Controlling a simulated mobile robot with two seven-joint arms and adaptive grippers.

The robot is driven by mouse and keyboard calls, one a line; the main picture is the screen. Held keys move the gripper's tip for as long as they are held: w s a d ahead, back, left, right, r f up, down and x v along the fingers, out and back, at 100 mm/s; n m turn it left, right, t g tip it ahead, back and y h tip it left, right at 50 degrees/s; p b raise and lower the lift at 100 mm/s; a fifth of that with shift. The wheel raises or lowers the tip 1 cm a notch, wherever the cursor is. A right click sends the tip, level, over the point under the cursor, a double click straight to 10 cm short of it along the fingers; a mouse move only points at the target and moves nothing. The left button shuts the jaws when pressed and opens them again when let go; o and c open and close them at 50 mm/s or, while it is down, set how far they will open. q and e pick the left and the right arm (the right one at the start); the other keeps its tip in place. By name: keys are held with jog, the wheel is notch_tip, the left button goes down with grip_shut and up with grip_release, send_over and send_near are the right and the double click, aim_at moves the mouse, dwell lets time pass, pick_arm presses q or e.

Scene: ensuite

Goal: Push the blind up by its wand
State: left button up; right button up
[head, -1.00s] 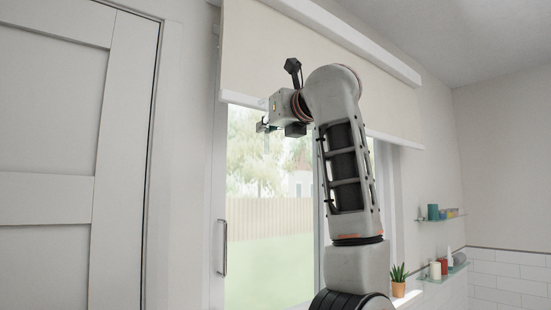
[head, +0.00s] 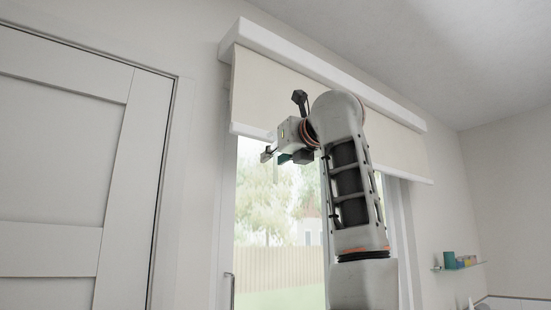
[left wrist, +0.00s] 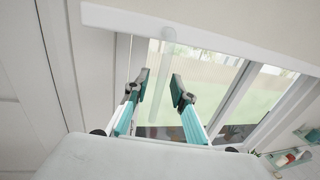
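The cream roller blind (head: 275,95) hangs partly lowered over the upper window; its white bottom rail (left wrist: 225,38) crosses the top of the left wrist view. The pale, translucent wand (left wrist: 164,65) hangs below the rail and passes between the fingers in that picture. My left gripper (left wrist: 158,90) is open, its fingertips apart on either side of the wand, with gaps visible. In the head view the left gripper (head: 274,156) is just below the rail's left part; I cannot make out the wand there. My right gripper is not in view.
A white headbox (head: 330,72) tops the blind. A white panelled door (head: 60,170) stands to the left. The window (head: 280,210) is behind my arm.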

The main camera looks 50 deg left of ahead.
pick_arm(q)
jog(key=v, duration=1.2)
dwell(0.6)
